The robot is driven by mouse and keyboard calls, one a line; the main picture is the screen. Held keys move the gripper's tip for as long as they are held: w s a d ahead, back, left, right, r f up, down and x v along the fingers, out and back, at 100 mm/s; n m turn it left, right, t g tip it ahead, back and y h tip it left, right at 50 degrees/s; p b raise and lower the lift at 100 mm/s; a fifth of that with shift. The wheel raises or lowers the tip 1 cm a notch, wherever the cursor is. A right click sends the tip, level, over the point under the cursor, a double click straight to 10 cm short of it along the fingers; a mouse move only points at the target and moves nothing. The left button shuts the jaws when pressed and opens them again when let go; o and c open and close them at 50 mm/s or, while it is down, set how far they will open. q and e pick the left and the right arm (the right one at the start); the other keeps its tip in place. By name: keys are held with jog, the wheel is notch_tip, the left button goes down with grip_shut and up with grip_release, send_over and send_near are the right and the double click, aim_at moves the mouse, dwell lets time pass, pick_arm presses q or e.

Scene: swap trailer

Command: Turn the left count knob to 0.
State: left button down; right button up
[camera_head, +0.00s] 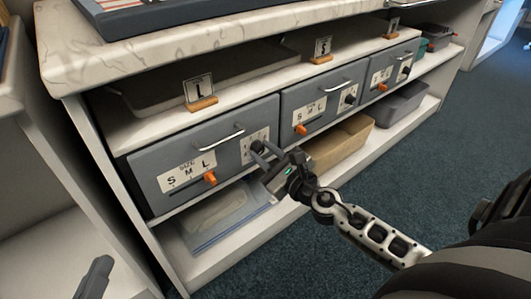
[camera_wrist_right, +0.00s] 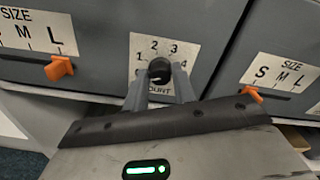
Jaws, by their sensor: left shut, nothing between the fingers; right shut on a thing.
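The left count knob (camera_head: 257,146) is a dark round knob on the left grey drawer, on a white dial plate. In the right wrist view the knob (camera_wrist_right: 159,70) sits in the middle of its plate (camera_wrist_right: 140,44), with the digits 1 to 4 around its top and sides. COUNT below is partly covered by the fingers. I cannot make out where the knob points. My right gripper (camera_head: 264,154) is shut on this knob, with one finger at each side of it. My left gripper (camera_head: 95,278) is shut and empty at the lower left, away from the drawers.
An orange slider (camera_head: 210,178) sits at L on the left drawer's SIZE scale. The middle drawer (camera_head: 316,96) and right drawer have similar sliders and knobs. A clear bin (camera_head: 215,215) and a tan bin (camera_head: 340,146) stand on the shelf below. The carpet in front is clear.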

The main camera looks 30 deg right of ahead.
jog(key=o, duration=1)
jog(key=shift+c, duration=0.2)
pick_arm(q)
jog(key=shift+r, duration=0.1)
pick_arm(e)
jog(key=shift+s, duration=0.1)
jog(key=s, duration=0.1)
jog(key=s+b, duration=0.1)
jog(key=s, duration=0.1)
jog(key=shift+s+d+f, duration=0.15)
jog(key=shift+s+f, duration=0.05)
jog(key=b, duration=0.6)
send_near(261, 152)
jog(key=s, duration=0.6)
pick_arm(q)
notch_tip(261, 152, up, 11)
jog(key=m+t+h, duration=0.4)
jog(key=m+h, duration=0.3)
jog(key=m, duration=0.3)
jog(key=shift+w+a+m+t, duration=0.3)
jog(key=shift+a+t, duration=0.05)
jog(key=shift+t, duration=0.05)
pick_arm(e)
jog(key=shift+s+d+r, duration=0.15)
jog(key=shift+s+r, duration=0.05)
jog(key=shift+s, duration=0.2)
jog(key=shift+s+d+r, duration=0.15)
jog(key=shift+s, duration=0.2)
